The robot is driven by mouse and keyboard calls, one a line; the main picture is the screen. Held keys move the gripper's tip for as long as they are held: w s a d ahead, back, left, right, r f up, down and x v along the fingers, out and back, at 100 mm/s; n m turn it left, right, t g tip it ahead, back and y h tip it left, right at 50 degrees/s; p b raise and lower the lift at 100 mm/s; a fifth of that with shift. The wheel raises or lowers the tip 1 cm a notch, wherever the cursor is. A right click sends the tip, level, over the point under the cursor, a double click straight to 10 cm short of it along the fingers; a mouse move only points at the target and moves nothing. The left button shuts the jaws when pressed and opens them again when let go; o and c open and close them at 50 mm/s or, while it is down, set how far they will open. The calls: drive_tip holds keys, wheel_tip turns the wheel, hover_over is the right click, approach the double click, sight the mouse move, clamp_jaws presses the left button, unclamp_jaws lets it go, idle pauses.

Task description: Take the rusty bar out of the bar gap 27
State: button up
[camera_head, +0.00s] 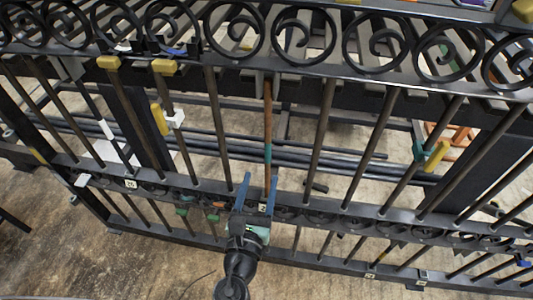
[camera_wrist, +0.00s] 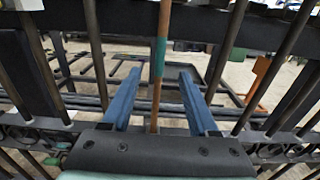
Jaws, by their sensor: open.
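The rusty bar (camera_head: 267,115) is a thin brown upright bar with a teal band, standing in the gate between the scroll rail and the lower rail. In the wrist view the rusty bar (camera_wrist: 164,22) runs down the middle, and its foot meets the top of my gripper's body in the picture. My gripper (camera_head: 261,177) has two blue fingers, open, at the lower part of the bar. In the wrist view the fingers of my gripper (camera_wrist: 160,72) lie left and right of the bar, with clear space on both sides. The bar's lower end is hidden.
Dark fixed bars (camera_head: 321,130) stand on both sides of the rusty one. The black scroll rail (camera_head: 300,62) crosses above and the lower rail (camera_head: 335,212) below. Yellow clamps (camera_head: 160,118) hang at left, another yellow clamp (camera_head: 437,155) at right. Dark pipes lie behind the gate.

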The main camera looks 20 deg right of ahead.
sight(267, 148)
drive_tip(key=shift+b+x, duration=0.8)
drive_tip(key=shift+x, duration=4.1)
drive_tip(key=shift+s, duration=0.1)
clamp_jaws()
drive_tip(key=shift+r, duration=0.25)
drive_tip(key=shift+r, duration=0.1)
drive_tip(key=shift+r+p, duration=0.35)
drive_tip(key=shift+p, duration=0.2)
drive_tip(key=shift+r+p, duration=0.35)
drive_tip(key=shift+r, duration=0.05)
drive_tip(key=shift+p+v, duration=0.55)
drive_tip(key=shift+v, duration=1.2)
